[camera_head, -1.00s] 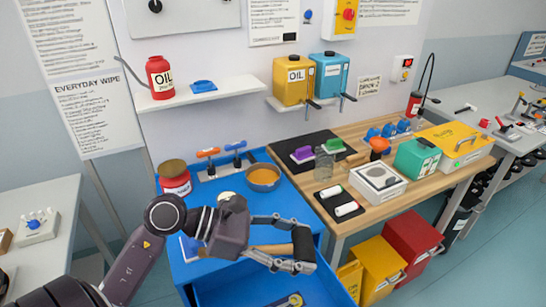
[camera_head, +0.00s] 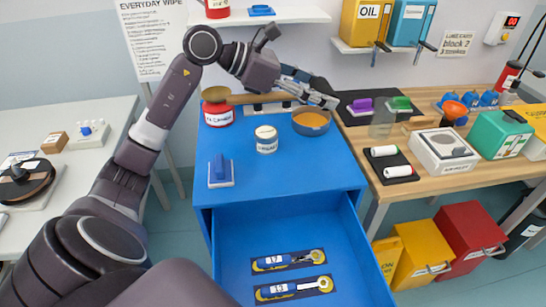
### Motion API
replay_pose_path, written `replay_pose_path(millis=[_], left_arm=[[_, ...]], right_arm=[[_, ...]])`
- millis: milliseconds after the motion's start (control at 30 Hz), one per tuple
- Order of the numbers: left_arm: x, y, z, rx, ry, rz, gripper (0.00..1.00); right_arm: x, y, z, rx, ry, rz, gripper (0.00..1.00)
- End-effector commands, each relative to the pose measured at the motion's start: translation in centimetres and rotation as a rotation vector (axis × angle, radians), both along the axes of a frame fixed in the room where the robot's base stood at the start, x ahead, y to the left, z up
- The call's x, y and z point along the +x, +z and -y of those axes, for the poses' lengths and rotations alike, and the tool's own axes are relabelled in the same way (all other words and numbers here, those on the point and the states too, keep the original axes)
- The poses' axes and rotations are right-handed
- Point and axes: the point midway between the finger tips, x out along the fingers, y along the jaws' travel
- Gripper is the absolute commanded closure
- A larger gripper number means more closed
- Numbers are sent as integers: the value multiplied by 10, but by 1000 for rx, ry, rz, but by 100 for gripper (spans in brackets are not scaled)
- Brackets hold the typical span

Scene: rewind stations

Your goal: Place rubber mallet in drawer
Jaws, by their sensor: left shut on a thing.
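My left gripper (camera_head: 312,93) is shut on the rubber mallet, above the back part of the blue cabinet top. The mallet has a black head (camera_head: 322,84) beside the fingers and a wooden handle (camera_head: 240,99) pointing left. The fingers partly hide the mallet. The blue drawer (camera_head: 232,225) stands open at the front of the cabinet, below and nearer than the gripper. Inside lie two blue-handled tools, labelled 17 (camera_head: 272,262) and 13 (camera_head: 280,291), on dark inlays. My right gripper is not in view.
On the cabinet top (camera_head: 300,175) stand a red can (camera_head: 218,115), a white jar (camera_head: 266,140), an orange-lined bowl (camera_head: 311,122) and a blue-handled block (camera_head: 220,172). The top's front right is clear. A wooden bench (camera_head: 440,185) adjoins on the right; yellow and red bins stand below it.

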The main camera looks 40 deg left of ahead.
Motion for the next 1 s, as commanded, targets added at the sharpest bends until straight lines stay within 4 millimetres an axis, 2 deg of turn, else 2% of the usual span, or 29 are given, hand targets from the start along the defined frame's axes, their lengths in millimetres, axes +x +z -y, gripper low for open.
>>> replay_pose_path(millis=[67,167,600,700,867,1000], left_arm=[[2,-3,-2,-3,6,-1,76],[2,-19,-2,-4,7,-7,76],[1,-129,-2,-7,8,-3,76],[1,-144,-3,-5,9,-2,76],[2,-157,-3,-3,8,0,76],[1,-178,-3,-6,10,-3,76]], right_arm=[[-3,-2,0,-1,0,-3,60],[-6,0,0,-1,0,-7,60],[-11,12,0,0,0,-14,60],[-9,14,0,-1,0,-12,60],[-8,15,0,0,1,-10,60],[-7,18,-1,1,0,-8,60]])
